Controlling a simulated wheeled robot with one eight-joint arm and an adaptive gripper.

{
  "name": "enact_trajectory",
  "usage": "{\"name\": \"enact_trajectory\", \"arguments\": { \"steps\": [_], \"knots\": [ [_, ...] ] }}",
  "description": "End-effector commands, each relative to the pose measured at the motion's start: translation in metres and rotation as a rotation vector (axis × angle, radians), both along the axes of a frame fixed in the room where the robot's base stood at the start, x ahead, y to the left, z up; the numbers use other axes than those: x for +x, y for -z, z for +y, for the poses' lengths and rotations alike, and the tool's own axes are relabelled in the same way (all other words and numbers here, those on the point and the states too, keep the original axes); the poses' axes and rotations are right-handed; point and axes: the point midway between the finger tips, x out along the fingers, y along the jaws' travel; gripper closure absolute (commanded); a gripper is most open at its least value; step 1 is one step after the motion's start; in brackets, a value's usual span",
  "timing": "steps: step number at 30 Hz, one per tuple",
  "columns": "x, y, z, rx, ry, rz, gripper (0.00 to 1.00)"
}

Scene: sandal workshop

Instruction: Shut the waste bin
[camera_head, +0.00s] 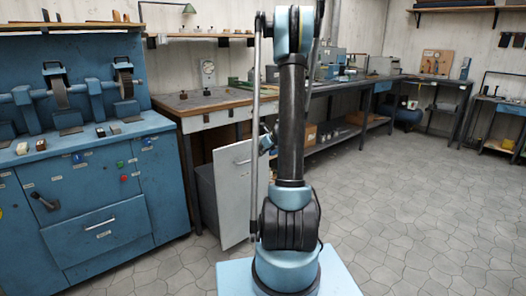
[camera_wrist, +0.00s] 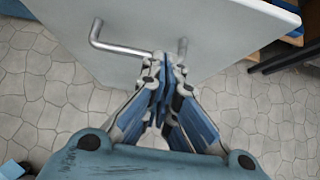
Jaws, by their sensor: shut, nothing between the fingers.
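The waste bin shows in the head view as a light grey front panel (camera_head: 228,198) with a dark bin body (camera_head: 206,192) behind it. It stands pulled out from under the wooden workbench. In the wrist view the panel (camera_wrist: 225,35) fills the top, with a bent metal bar handle (camera_wrist: 118,48) on it. In the head view my gripper (camera_head: 266,142) is mostly hidden behind my arm, beside the panel's upper right.
A blue grinding machine cabinet (camera_head: 95,195) stands left of the bin. The wooden workbench (camera_head: 215,100) is above and behind it. A long bench with a lower shelf (camera_head: 335,140) runs to the back right. The tiled floor (camera_head: 420,210) at right is clear.

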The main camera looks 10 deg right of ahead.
Motion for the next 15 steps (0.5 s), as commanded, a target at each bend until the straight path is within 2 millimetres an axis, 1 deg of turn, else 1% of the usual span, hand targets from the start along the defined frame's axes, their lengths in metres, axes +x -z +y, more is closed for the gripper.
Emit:
{"name": "enact_trajectory", "arguments": {
  "steps": [6,9,15],
  "knots": [
    [0.018,0.019,0.010,0.000,-0.002,0.001,1.00],
    [0.032,0.017,0.018,0.000,-0.003,0.001,1.00],
    [0.047,0.017,0.026,0.000,-0.001,0.000,1.00]
  ]
}}
